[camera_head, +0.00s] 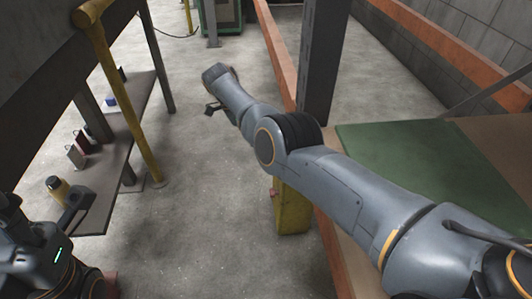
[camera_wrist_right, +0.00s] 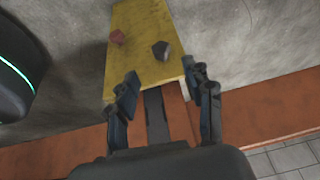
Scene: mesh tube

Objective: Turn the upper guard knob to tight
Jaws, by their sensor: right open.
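A yellow guard (camera_head: 293,212) stands low at the foot of a dark post. One reddish knob (camera_head: 272,193) shows on its left edge in the head view. In the right wrist view the yellow guard panel (camera_wrist_right: 140,70) carries a red knob (camera_wrist_right: 117,37) and a dark knob (camera_wrist_right: 161,50); which is the upper one I cannot tell. My right gripper (camera_wrist_right: 165,78) is open and empty, its fingertips apart over the panel's near edge, short of both knobs. In the head view my right arm reaches from lower right to upper centre. Part of my left arm shows at lower left; its fingers are unclear.
A dark post (camera_head: 322,65) and a long orange beam (camera_head: 330,245) run beside the guard. A green-topped surface (camera_head: 400,165) lies at right. A shelf (camera_head: 118,170) with small objects and a yellow pole (camera_head: 125,100) stand at left. The concrete floor between is clear.

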